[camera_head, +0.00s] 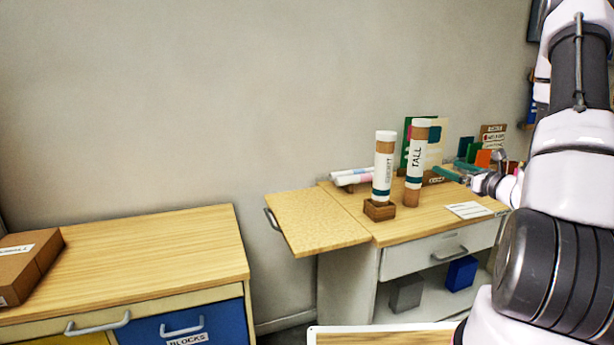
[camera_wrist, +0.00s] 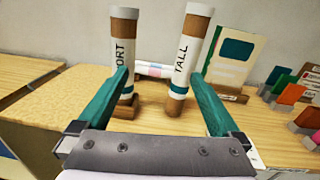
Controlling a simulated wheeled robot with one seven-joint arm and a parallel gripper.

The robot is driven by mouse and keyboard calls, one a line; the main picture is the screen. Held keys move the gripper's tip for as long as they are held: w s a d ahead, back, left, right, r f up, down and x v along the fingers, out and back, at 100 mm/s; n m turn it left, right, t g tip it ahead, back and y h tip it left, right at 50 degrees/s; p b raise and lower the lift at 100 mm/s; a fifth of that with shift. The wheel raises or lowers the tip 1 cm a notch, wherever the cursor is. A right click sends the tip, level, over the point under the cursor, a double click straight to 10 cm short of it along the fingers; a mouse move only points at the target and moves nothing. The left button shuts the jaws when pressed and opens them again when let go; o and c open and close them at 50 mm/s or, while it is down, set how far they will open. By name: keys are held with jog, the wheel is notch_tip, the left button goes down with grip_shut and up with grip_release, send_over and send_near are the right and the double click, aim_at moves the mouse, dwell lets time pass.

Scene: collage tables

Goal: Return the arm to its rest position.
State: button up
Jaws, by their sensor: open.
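My arm (camera_head: 565,180) fills the right side of the head view and reaches over the right-hand table. My gripper (camera_head: 445,174) is at its far end, partly hidden by the arm. In the wrist view my gripper (camera_wrist: 160,85) shows two teal fingers spread wide apart, with nothing held between them. Beyond the fingers stand a tube marked TALL (camera_wrist: 188,62) and a second tube (camera_wrist: 123,50) whose label ends in "ORT". In the head view the TALL tube (camera_head: 416,160) stands right of the shorter tube (camera_head: 383,165), which stands in a small wooden block.
The right-hand table (camera_head: 400,230) has a fold-out leaf (camera_head: 315,222), lying white rolls (camera_head: 352,178), and coloured cards (camera_head: 475,150) at the back. A left cabinet (camera_head: 150,255) bears a cardboard box (camera_head: 28,262). A gap separates the cabinet and table.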

jog(key=s+a+r+n+g+y, duration=0.2)
jog(key=s+a+r+n+g, duration=0.25)
jog(key=a, duration=0.25)
jog(key=s+a+r+n+g+y, duration=0.2)
jog(key=s+a+r+n+g, duration=0.15)
jog(key=a+n, duration=0.3)
jog(key=s+a+r+n+g+y, duration=0.2)
jog(key=s+a+r+n+g, duration=0.25)
jog(key=a, duration=0.25)
jog(key=s+a+r+n+g+h, duration=0.1)
jog(key=s+r+n+h, duration=0.1)
jog(key=s+n+h, duration=0.7)
jog(key=s+d+r+n+t+h, duration=0.2)
jog(key=s+d+r+t, duration=0.2)
jog(key=s, duration=0.1)
jog(key=shift+s+d+r, duration=0.15)
jog(key=shift+d+r, duration=0.05)
jog(key=shift+r, duration=0.2)
